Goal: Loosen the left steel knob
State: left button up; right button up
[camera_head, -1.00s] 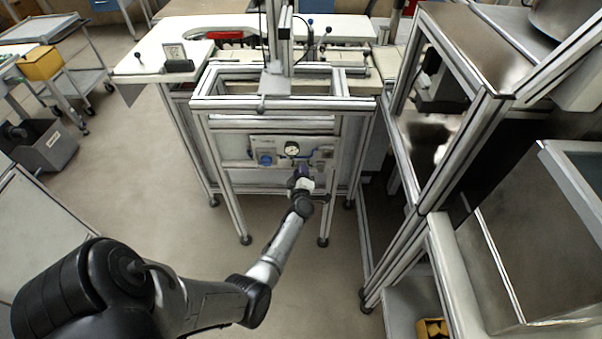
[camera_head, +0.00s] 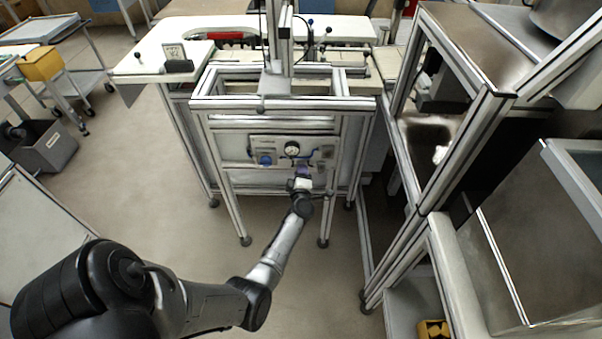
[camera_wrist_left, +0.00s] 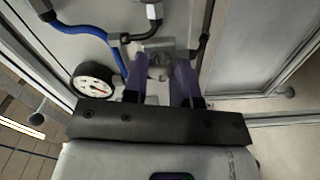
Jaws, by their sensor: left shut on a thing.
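My left gripper (camera_head: 303,171) is at the front panel (camera_head: 262,143) of the aluminium frame, below and right of the round gauge (camera_head: 292,148). In the head view the gripper covers the knob. My right gripper is not seen.
The gauge (camera_wrist_left: 93,80) and a blue hose (camera_wrist_left: 80,29) lie close to the left of the fingers in the wrist view. Frame posts stand on both sides of the panel. The floor in front is clear.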

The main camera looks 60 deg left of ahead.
pick_arm(q)
jog(key=o, duration=0.9)
jog(key=shift+o, duration=0.2)
jog(key=p+v, duration=0.3)
jog(key=v, duration=1)
jog(key=shift+s+d, duration=0.25)
jog(key=shift+d, duration=0.1)
jog(key=shift+w+r, duration=0.1)
